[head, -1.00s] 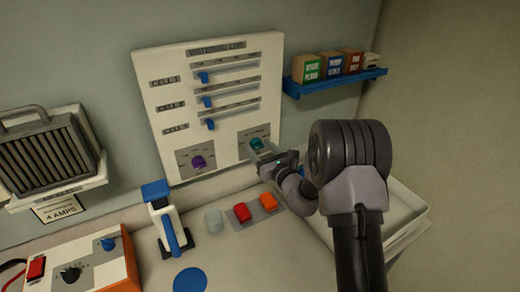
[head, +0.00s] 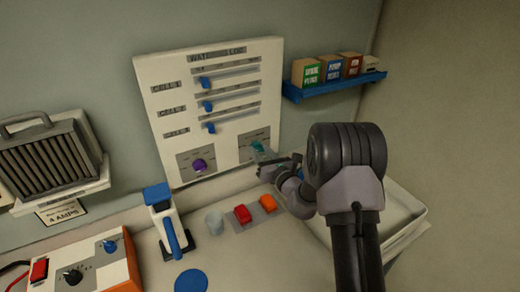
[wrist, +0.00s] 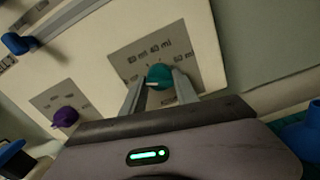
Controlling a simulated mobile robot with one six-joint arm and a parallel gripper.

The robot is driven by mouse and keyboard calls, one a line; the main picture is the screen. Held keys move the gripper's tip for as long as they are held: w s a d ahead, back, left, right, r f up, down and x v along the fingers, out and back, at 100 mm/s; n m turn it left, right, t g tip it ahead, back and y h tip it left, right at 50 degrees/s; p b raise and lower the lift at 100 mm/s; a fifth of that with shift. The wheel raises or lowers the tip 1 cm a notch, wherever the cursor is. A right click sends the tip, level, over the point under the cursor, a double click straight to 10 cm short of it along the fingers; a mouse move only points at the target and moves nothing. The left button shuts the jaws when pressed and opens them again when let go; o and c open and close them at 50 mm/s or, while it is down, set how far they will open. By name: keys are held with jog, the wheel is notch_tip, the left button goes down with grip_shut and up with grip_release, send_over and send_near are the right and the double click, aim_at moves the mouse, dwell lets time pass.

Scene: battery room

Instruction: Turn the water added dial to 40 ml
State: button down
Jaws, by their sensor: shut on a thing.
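The teal dial (head: 256,145) sits on a grey plate at the lower right of the white water log panel (head: 240,50), partly hidden by my gripper (head: 272,157). In the wrist view, the teal dial (wrist: 161,74) lies between the two fingers of my gripper (wrist: 159,83), which is shut on it. A small white mark shows on the dial's left side. Print above the dial includes what looks like "40 ml"; the other labels are too blurred or covered to read surely.
A purple dial (head: 200,166) is left of the teal one, below several blue sliders. A blue shelf (head: 335,86) with small boxes is at right. A clear cup (head: 214,222), a red block (head: 242,214) and a white tray (head: 412,212) are below.

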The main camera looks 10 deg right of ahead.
jog(key=m+p, duration=0.3)
jog(key=m, duration=0.1)
jog(key=shift+r+m, duration=0.15)
jog(key=shift+m, duration=0.15)
jog(key=m+p, duration=0.3)
jog(key=m, duration=0.1)
jog(key=shift+a+m, duration=0.1)
jog(key=shift+m, duration=0.2)
jog(key=m+p, duration=0.2)
jog(key=m, duration=0.2)
jog(key=shift+m+p, duration=1.05)
jog(key=shift+m, duration=1.05)
jog(key=c, duration=0.9)
grip_release()
jog(key=shift+c, duration=0.2)
